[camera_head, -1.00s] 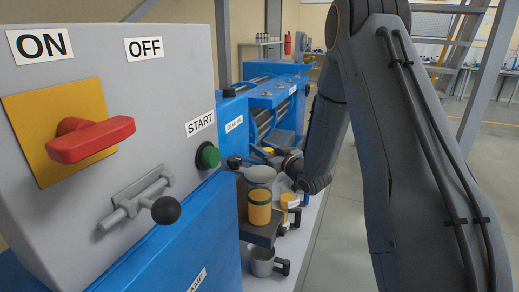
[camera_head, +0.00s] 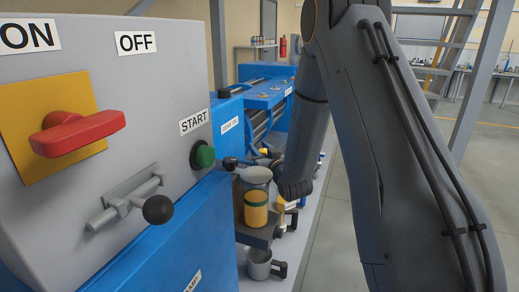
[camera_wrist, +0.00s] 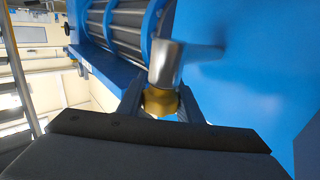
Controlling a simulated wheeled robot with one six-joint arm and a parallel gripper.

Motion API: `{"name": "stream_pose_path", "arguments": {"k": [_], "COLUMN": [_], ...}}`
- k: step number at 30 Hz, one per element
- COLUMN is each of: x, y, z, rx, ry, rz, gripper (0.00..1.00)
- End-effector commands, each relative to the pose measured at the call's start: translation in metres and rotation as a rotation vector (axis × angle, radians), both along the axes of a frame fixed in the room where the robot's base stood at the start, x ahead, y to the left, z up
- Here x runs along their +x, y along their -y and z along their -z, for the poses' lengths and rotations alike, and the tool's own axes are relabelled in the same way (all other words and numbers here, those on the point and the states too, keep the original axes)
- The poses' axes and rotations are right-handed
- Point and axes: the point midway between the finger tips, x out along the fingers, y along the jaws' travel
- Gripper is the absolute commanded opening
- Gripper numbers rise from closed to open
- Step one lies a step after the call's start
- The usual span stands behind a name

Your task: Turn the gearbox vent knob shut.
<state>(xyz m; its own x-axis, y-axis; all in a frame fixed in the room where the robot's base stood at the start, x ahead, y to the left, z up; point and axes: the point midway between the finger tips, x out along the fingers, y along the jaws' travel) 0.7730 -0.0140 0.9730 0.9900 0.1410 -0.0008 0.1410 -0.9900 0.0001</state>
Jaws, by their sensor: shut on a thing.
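The vent knob (camera_wrist: 160,102) is brass-yellow and sits between my gripper's fingers (camera_wrist: 160,100) in the wrist view. A blurred grey metal cylinder (camera_wrist: 168,62) shows just beyond it, in line with the knob. My gripper is shut on the knob, one finger on each side. The knob's turned angle cannot be told. The blue gearbox (camera_wrist: 240,75) fills the right of the wrist view. In the head view my wrist reaches to the blue machine beside the "GEAR OIL" label (camera_head: 230,127); the fingers are small there and mostly hidden.
A grey panel (camera_head: 150,80) with a red switch handle (camera_head: 80,132), a green start button (camera_head: 204,156) and a black-balled lever (camera_head: 158,209) stands at near left. A jar (camera_head: 257,200) stands on a dark shelf below my wrist. The floor at right is clear.

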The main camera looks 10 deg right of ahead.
Motion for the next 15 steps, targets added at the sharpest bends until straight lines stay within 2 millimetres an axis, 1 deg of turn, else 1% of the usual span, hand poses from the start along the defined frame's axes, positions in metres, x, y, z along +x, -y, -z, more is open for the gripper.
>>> {"name": "stream_pose_path", "arguments": {"k": [1, 3, 4, 12, 15], "x": [0.0004, 0.0004, 0.0004, 0.0002, 0.0004], "y": [0.0005, 0.0004, 0.0004, 0.0002, 0.0001], "z": [-0.0009, -0.0009, -0.0008, -0.0008, -0.0049], "rx": [0.0, 0.0, 0.0, 0.0, 0.0], "ry": [0.002, 0.002, 0.002, 0.001, 0.003], "rz": [0.001, 0.001, 0.0, 0.0, 0.0], "gripper": [0.37, 0.49, 0.51, 0.51, 0.51]}}
